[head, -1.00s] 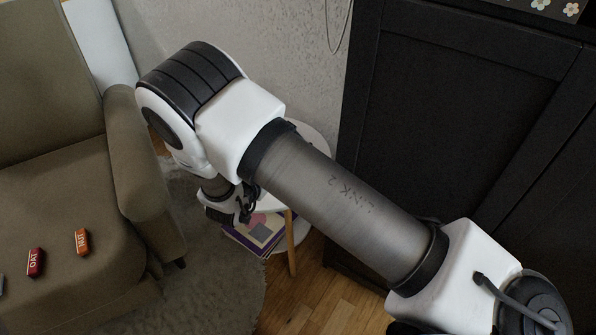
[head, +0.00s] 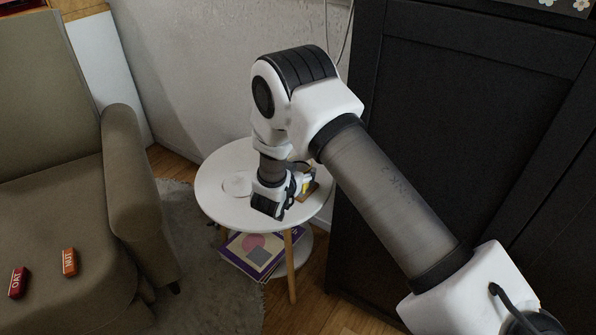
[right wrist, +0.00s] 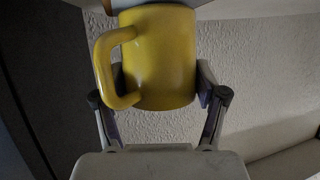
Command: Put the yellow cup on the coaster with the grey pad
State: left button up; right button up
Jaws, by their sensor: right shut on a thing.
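The yellow cup (right wrist: 165,58) fills the middle of the right wrist view, its handle to the left. My right gripper (right wrist: 158,92) is shut on it, one finger at each side. In the head view the right gripper (head: 298,185) is over the right part of a white round side table, with only a bit of the yellow cup (head: 305,187) showing. A small brown piece (head: 314,190), perhaps a coaster, shows beside the cup, mostly hidden. A pale round disc (head: 237,184) lies on the table's left part. I cannot tell which has the grey pad. My left gripper is out of view.
The white side table (head: 215,205) has a lower shelf with books or magazines (head: 252,250). A dark cabinet (head: 430,130) stands close on the right, a wall behind. An armchair (head: 70,190) at left holds an orange bar (head: 69,262) and a red bar (head: 17,282).

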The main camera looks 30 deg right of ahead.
jog(key=shift+f, duration=0.2)
jog(key=o, duration=1.3)
jog(key=shift+c, duration=0.2)
jog(key=shift+r, duration=0.1)
jog(key=shift+a+r, duration=0.15)
jog(key=shift+r, duration=0.05)
jog(key=p+v, duration=0.3)
jog(key=v, duration=0.8)
jog(key=s+f+n+g+y, duration=0.2)
jog(key=s+f+n+y, duration=0.35)
jog(key=s+f, duration=0.65)
jog(key=s+a+f+n+g+y, duration=0.2)
jog(key=s+a+f+g, duration=0.1)
jog(key=s, duration=0.6)
jog(key=s+a+f+n+g+y, duration=0.3)
jog(key=s+f, duration=0.2)
jog(key=s, duration=0.5)
